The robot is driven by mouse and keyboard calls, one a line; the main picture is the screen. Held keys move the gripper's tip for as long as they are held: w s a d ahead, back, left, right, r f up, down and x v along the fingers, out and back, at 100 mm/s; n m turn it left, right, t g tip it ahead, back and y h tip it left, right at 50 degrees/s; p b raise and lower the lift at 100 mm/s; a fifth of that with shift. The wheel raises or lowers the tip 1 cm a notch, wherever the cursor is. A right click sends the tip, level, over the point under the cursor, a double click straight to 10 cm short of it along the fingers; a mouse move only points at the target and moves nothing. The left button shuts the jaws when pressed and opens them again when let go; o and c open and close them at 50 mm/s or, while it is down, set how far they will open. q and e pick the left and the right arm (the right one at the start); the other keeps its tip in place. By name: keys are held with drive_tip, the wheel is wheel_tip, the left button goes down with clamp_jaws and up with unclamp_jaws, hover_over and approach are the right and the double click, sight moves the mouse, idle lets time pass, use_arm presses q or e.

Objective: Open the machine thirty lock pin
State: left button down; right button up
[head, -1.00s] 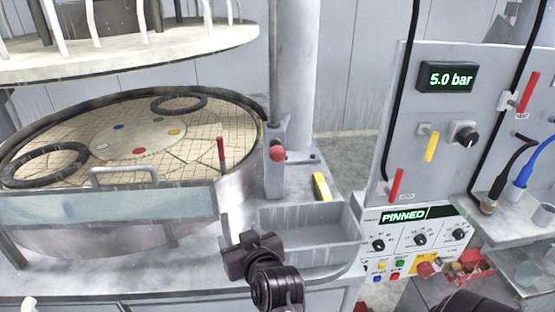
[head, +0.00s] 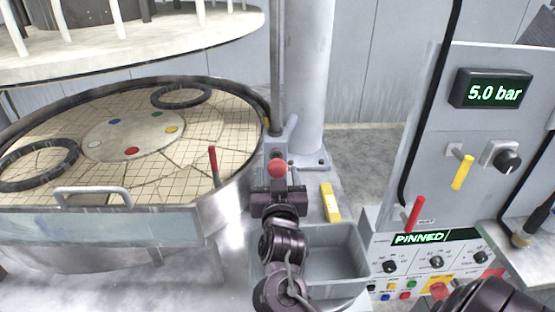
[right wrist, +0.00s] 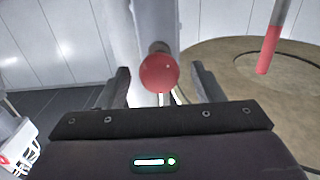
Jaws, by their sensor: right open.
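The lock pin with a round red knob (head: 277,168) sits on a grey bracket at the foot of the column, right of the platen. My right gripper (head: 278,190) is just in front of and below the knob in the head view. In the right wrist view the red knob (right wrist: 159,73) lies between the two open fingers of my right gripper (right wrist: 160,88), with gaps on both sides. A display (head: 422,238) on the control panel reads "PINNED". My left gripper is not in view.
A grey open tray (head: 335,262) lies beside my right arm, with a yellow block (head: 330,203) behind it. A red-handled lever (head: 213,163) stands at the platen's (head: 225,150) edge. The control panel (head: 440,140) with its 5.0 bar display (head: 492,91) stands at right.

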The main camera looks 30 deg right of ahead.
sight(276, 155)
drive_tip(key=p+x, duration=0.1)
drive_tip(key=x, duration=0.3)
drive_tip(key=shift+w+d, duration=0.2)
drive_tip(key=shift+f, duration=0.1)
drive_tip(key=c, duration=1.3)
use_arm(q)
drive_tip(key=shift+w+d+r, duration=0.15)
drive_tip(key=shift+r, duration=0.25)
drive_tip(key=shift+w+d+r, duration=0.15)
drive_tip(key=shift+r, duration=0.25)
use_arm(e)
clamp_jaws()
